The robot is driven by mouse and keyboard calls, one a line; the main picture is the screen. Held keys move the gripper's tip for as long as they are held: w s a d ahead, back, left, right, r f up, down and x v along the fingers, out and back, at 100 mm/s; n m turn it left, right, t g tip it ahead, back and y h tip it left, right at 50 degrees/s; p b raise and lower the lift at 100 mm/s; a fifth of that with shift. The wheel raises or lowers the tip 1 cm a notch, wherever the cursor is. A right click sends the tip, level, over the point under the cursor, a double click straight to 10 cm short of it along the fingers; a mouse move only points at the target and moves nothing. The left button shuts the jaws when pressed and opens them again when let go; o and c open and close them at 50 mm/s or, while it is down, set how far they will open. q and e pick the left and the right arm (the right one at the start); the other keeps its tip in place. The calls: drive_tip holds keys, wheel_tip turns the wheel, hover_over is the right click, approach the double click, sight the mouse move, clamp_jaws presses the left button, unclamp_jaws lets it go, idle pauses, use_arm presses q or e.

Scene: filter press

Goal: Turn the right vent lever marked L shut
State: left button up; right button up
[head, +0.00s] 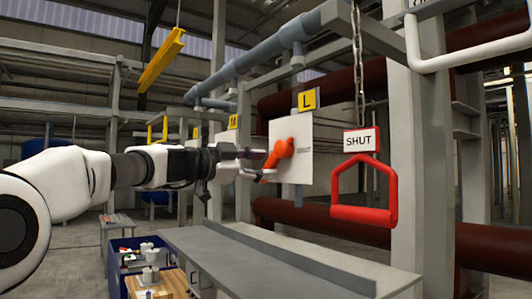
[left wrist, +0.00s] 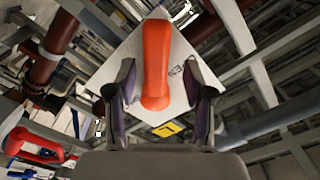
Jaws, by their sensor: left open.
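The orange vent lever (head: 280,152) is mounted on a white plate (head: 303,140) under a yellow sign marked L (head: 308,99). In the head view the lever slants from upper right down to lower left. My left gripper (head: 254,163) is at the lever, coming from the left, with its fingers open. In the left wrist view the lever (left wrist: 156,65) lies between the two open fingers of my left gripper (left wrist: 159,78), with gaps on both sides. Small lettering on the plate (left wrist: 183,45) is partly hidden. My right gripper is not in view.
A red handle (head: 364,214) hangs on a chain with a SHUT sign (head: 361,140), right of the plate. A grey ledge (head: 250,262) runs below. A blue bin (head: 117,270) with small items stands lower left. Another yellow sign (head: 234,122) is farther back.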

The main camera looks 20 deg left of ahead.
use_arm(q)
drive_tip(key=w+d, duration=0.1)
drive_tip(key=w+d+f, duration=0.1)
drive_tip(key=w, duration=0.1)
drive_tip(key=shift+w+d, duration=0.15)
drive_tip(key=shift+d, duration=0.15)
drive_tip(key=shift+a, duration=0.15)
drive_tip(key=shift+c, duration=0.3)
drive_tip(key=shift+s+a+r, duration=0.2)
drive_tip(key=shift+s+a, duration=0.25)
drive_tip(key=shift+s, duration=0.25)
clamp_jaws()
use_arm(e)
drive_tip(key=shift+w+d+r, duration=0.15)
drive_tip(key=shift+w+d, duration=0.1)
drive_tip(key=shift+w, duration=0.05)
